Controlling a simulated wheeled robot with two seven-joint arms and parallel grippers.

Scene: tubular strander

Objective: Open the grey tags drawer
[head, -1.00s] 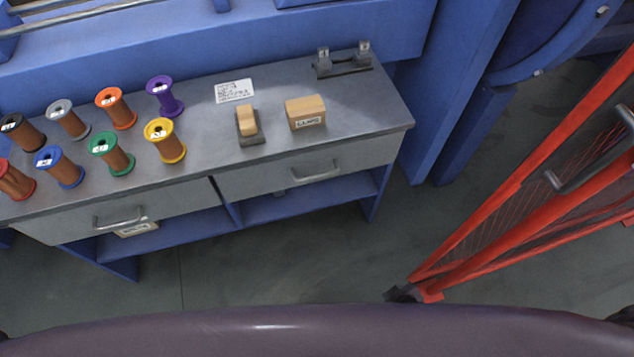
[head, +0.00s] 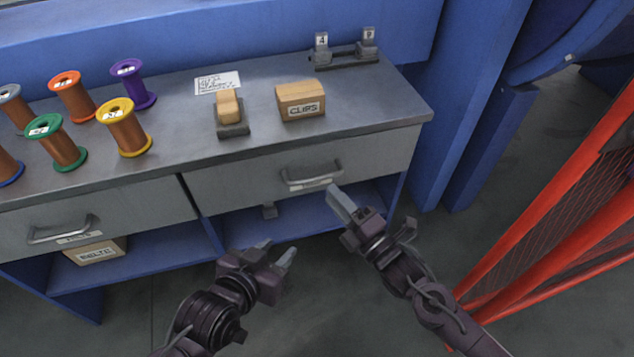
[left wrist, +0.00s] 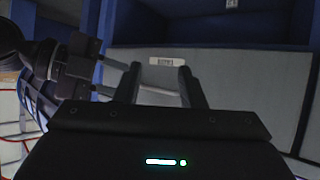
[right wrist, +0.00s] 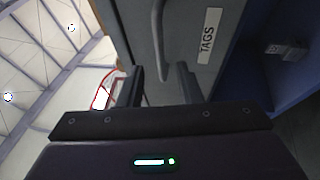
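The tags drawer (head: 245,179) is the grey right-hand drawer under the worktop, and it looks shut. Its bar handle (head: 312,174) has a label below it. In the right wrist view the handle (right wrist: 158,35) and the label reading TAGS (right wrist: 208,36) are close ahead. My right gripper (head: 373,207) is open and empty, just below and right of the handle, apart from it. My left gripper (head: 278,250) is open and empty, lower and to the left, in front of the open shelf. The left wrist view shows a small label (left wrist: 167,61) between its fingers, too blurred to read.
A second grey drawer (head: 100,222) is at left, above a labelled box (head: 97,250) on the blue shelf. Several spools, a clips box (head: 301,101) and a stand (head: 344,52) are on the worktop (head: 390,104). A red mesh guard (head: 560,230) stands at right.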

